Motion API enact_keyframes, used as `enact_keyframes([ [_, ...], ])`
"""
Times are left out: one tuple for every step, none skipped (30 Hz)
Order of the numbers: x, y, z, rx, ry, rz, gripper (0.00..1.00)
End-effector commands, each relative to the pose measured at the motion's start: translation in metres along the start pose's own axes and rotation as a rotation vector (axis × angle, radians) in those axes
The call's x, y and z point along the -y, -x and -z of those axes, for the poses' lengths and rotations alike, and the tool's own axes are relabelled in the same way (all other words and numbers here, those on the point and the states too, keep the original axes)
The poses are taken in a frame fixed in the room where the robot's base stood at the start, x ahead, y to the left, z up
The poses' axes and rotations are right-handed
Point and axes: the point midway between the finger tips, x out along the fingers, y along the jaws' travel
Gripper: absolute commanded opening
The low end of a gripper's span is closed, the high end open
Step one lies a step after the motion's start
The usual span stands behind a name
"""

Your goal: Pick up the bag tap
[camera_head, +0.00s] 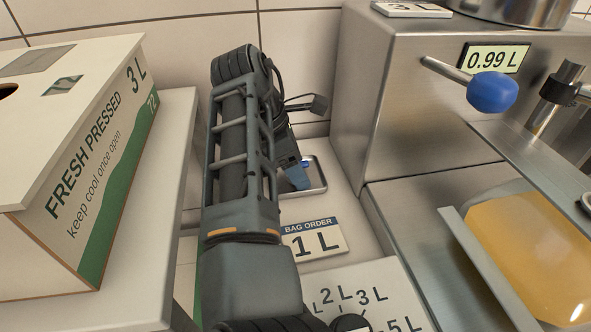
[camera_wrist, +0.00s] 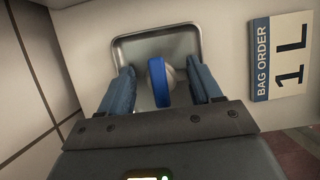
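My gripper (camera_wrist: 160,70) is open, with one blue-grey finger on each side of the tap. A narrow gap shows between the tap and each finger, so it is not gripped. In the head view my gripper (camera_head: 297,176) points down at the tray (camera_head: 318,183). My arm and gripper hide most of the tap there.
A "BAG ORDER 1 L" sign (camera_head: 314,238) stands beside the tray. A juice carton (camera_head: 95,165) is left of my arm. A steel machine (camera_head: 400,95) with a blue-knobbed lever (camera_head: 492,92) and a bag of orange liquid (camera_head: 530,250) is right. A volume dial panel (camera_head: 385,295) is in front.

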Motion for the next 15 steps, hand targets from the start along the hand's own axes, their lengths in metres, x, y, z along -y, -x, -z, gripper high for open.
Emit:
enact_keyframes([
  [-0.0001, 0.0001, 0.0, 0.0, 0.0, 0.0, 0.59],
  [-0.0001, 0.0001, 0.0, 0.0, 0.0, 0.0, 0.56],
  [-0.0001, 0.0002, 0.0, 0.0, 0.0, 0.0, 0.52],
  [-0.0001, 0.0002, 0.0, 0.0, 0.0, 0.0, 0.49],
  [-0.0001, 0.0002, 0.0, 0.0, 0.0, 0.0, 0.46],
  [-0.0001, 0.0002, 0.0, 0.0, 0.0, 0.0, 0.42],
  [-0.0001, 0.0002, 0.0, 0.0, 0.0, 0.0, 0.4],
  [-0.0001, 0.0002, 0.0, 0.0, 0.0, 0.0, 0.37],
  [-0.0001, 0.0003, 0.0, 0.0, 0.0, 0.0, 0.33],
  [-0.0001, 0.0003, 0.0, 0.0, 0.0, 0.0, 0.3],
  [-0.0001, 0.0003, 0.0, 0.0, 0.0, 0.0, 0.27],
  [-0.0001, 0.0003, 0.0, 0.0, 0.0, 0.0, 0.23],
  [-0.0001, 0.0003, 0.0, 0.0, 0.0, 0.0, 0.2],
  [-0.0001, 0.0003, 0.0, 0.0, 0.0, 0.0, 0.17],
  [-0.0001, 0.0003, 0.0, 0.0, 0.0, 0.0, 0.14],
])
